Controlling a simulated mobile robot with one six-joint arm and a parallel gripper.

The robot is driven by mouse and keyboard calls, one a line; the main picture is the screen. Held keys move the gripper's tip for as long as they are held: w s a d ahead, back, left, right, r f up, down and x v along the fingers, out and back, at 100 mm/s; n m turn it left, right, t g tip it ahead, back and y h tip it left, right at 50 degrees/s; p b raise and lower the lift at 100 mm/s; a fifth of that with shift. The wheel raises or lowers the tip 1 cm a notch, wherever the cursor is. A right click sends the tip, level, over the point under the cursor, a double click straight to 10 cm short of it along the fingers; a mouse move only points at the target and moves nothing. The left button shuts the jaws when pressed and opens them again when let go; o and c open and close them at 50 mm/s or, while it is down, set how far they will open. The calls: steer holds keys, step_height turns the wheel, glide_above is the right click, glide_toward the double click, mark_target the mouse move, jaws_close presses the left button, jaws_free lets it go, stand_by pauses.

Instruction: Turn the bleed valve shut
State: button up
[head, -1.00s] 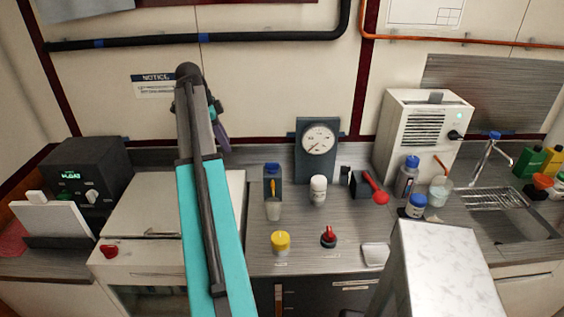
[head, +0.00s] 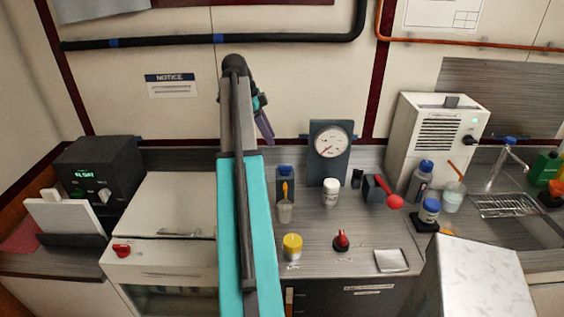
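No readable label marks the bleed valve. One candidate is a dark fitting with a red lever (head: 382,190) ending in a ball, on the counter right of the dial gauge (head: 330,152); its lever slopes down to the right. Another is a small red-topped knob (head: 341,240) on a dark base, nearer the front edge. My gripper (head: 265,125) is up in front of the wall, left of the gauge and apart from both. It is partly hidden behind my arm, with one purple finger-like part showing, so its opening is unclear.
A yellow-capped jar (head: 292,246), a white-capped bottle (head: 331,192) and a blue-topped dispenser (head: 285,184) stand on the counter. A white machine (head: 432,145), a blue-capped bottle (head: 420,180) and a sink (head: 520,232) are to the right. A dark control box (head: 98,175) is at left.

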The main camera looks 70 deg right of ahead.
mark_target(284, 165)
steer(key=shift+p+x, duration=1.85)
steer(key=shift+x, duration=4.4)
steer(key=shift+c, duration=0.2)
jaws_close()
